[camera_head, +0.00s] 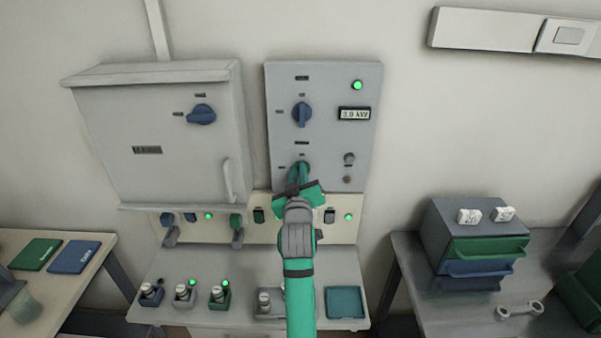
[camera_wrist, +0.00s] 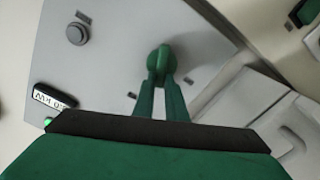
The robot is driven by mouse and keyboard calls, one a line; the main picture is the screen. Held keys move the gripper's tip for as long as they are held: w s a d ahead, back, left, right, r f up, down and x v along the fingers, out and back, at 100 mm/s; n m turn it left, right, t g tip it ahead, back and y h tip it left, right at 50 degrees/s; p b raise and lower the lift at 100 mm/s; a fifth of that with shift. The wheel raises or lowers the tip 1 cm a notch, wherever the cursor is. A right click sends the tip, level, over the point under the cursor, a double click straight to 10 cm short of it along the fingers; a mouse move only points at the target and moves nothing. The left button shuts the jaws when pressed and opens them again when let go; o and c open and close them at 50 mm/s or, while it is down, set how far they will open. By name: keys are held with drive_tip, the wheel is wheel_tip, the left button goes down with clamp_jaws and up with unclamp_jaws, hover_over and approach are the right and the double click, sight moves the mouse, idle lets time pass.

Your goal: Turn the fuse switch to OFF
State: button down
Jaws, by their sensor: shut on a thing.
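A green rotary knob (camera_wrist: 160,60) sits on the lower part of the grey control panel (camera_head: 330,75). It also shows behind my fingers in the head view (camera_head: 301,168). My gripper (camera_wrist: 159,78) is shut on this knob, with one green finger on each side of it. In the head view my gripper (camera_head: 299,177) covers most of the knob. Small dark labels stand around the knob, too small to read, so I cannot tell which position it points to or whether it is the fuse switch.
A blue knob (camera_head: 302,114), a lit green lamp (camera_head: 357,85) and a number display (camera_head: 354,114) are on the same panel. A grey cabinet (camera_head: 160,130) with another blue knob (camera_head: 202,114) stands left. Small switches line the strip below; a bench (camera_head: 220,258) holds several small devices.

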drive_tip(key=shift+a+f+n, duration=0.2)
drive_tip(key=shift+f+n, duration=0.15)
drive_tip(key=shift+n, duration=1.75)
drive_tip(key=shift+a+f+n, duration=0.15)
drive_tip(key=shift+f+n, duration=0.15)
drive_tip(key=shift+n, duration=1.8)
drive_tip(key=shift+a+f+n, duration=0.2)
drive_tip(key=shift+f+n, duration=0.15)
drive_tip(key=shift+n, duration=1.75)
drive_tip(key=c, duration=1.8)
unclamp_jaws()
drive_tip(key=shift+a, duration=0.1)
